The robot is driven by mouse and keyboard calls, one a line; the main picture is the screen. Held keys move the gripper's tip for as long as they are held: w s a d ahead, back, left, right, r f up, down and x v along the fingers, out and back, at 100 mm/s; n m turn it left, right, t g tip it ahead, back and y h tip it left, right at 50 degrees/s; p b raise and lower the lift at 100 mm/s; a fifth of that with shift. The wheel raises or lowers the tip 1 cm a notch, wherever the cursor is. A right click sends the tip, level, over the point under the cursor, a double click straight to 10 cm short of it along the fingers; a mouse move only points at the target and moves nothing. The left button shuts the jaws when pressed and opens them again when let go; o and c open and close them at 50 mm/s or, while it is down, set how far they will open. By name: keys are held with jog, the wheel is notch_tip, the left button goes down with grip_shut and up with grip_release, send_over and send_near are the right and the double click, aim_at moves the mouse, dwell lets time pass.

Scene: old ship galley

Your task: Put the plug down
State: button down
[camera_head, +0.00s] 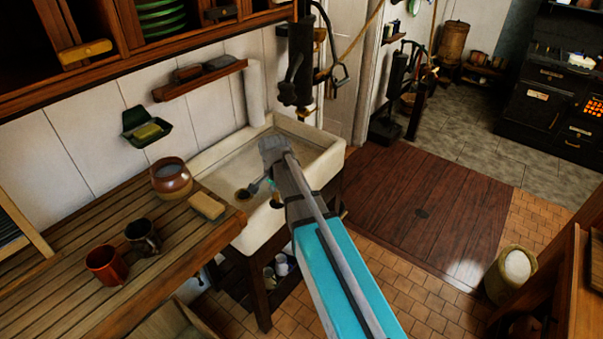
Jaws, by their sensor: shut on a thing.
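My gripper (256,187) reaches down into the white sink (222,167), mostly hidden behind my grey wrist and turquoise arm link. Its small blue-grey end shows low over the basin floor, left of the wrist. It is shut on the plug (243,194), a small dark round shape at its tip. The drain hole cannot be told apart from the plug. Whether the plug touches the basin floor cannot be told.
A slatted wooden counter (70,237) adjoins the sink at left, with a brown pot (171,183), a tan block (207,205), a red mug (105,265) and a dark mug (142,237). A black hand pump (297,65) stands over the sink's back.

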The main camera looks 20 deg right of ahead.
jog(key=d+r+n+p, duration=0.3)
jog(key=d+r+p, duration=0.1)
jog(key=d+r, duration=0.1)
jog(key=shift+d+p, duration=0.35)
jog(key=shift+d, duration=0.45)
jog(key=shift+w, duration=0.15)
jog(key=shift+w+a+f+b, duration=0.4)
jog(key=shift+w+f+b, duration=1.1)
jog(key=shift+w, duration=0.6)
jog(key=shift+w+a+f+b, duration=0.45)
jog(key=shift+w+f+b, duration=1.05)
jog(key=shift+w, duration=0.65)
jog(key=shift+w+a+f+b, duration=0.4)
jog(key=shift+w+f+b, duration=1.1)
jog(key=shift+w, duration=0.6)
jog(key=shift+r, duration=0.1)
